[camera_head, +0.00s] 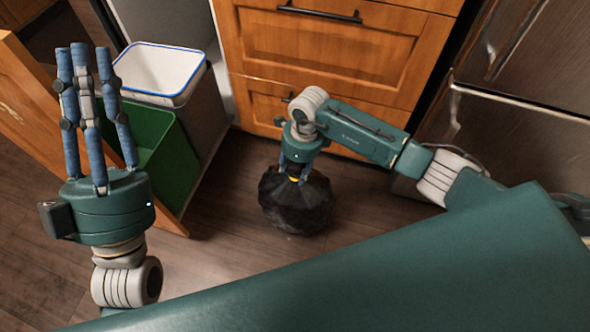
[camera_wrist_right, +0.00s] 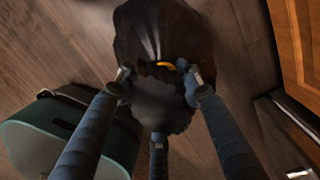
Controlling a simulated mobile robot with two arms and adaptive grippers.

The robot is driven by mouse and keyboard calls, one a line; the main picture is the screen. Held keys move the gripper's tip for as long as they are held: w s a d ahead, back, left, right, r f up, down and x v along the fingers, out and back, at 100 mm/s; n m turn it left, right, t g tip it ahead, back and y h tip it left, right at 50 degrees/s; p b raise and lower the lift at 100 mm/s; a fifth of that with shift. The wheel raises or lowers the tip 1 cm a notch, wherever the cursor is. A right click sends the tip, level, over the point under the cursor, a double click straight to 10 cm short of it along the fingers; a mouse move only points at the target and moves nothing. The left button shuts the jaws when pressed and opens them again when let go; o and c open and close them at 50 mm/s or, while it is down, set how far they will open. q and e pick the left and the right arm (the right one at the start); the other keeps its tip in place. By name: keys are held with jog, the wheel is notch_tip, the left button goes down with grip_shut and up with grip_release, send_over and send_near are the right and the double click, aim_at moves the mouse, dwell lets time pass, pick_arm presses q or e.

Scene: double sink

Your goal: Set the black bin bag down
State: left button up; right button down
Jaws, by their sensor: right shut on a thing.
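The black bin bag (camera_head: 296,208) is at the wooden floor in front of the drawers, in the middle of the head view. My right gripper (camera_head: 295,171) points down and is shut on the bag's gathered top, by a yellow tie. In the right wrist view its fingers (camera_wrist_right: 157,95) close around the neck of the bag (camera_wrist_right: 150,35). I cannot tell whether the bag's underside touches the floor. My left gripper (camera_head: 83,50) is open and empty, fingers pointing up, at the left of the head view.
A pull-out unit stands open at the left, with a white blue-rimmed bin (camera_head: 160,72) and a green bin (camera_head: 165,160). Wooden drawers (camera_head: 320,50) are behind the bag, and a metal appliance (camera_head: 500,125) is at the right. Floor (camera_head: 215,255) around the bag is clear.

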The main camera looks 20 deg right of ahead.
pick_arm(q)
jog(key=shift+s+r, duration=0.1)
pick_arm(e)
jog(key=shift+w, duration=0.1)
jog(key=c, duration=1.1)
grip_release()
pick_arm(q)
jog(key=shift+s+r, duration=0.15)
jog(key=shift+s, duration=0.05)
